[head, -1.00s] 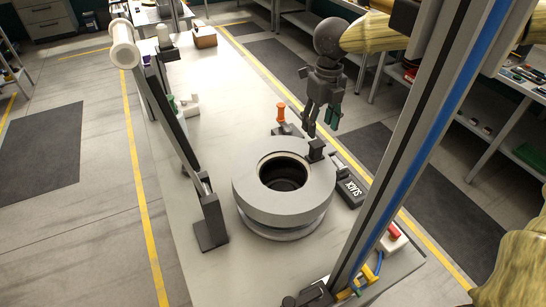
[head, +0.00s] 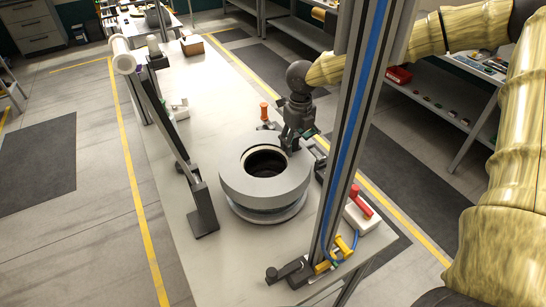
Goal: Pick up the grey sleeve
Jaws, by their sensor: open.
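I cannot tell for certain which thing is the grey sleeve. The large round grey ring (head: 265,180), with a dark hole in its middle, lies flat on the pale table. A small pale grey cylinder (head: 153,46) stands far back on the table, by the white roller of the lever. My gripper (head: 291,144) is open, pointing down at the ring's back right rim. It covers the small black block there, and whether it touches anything is unclear. Nothing shows held in it.
A black lever arm (head: 163,117) with a white roller (head: 122,55) rises left of the ring. A tall rail with a blue stripe (head: 367,110) stands at right front. An orange-topped peg (head: 264,112) stands behind the ring. The table's (head: 205,95) back middle is mostly clear.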

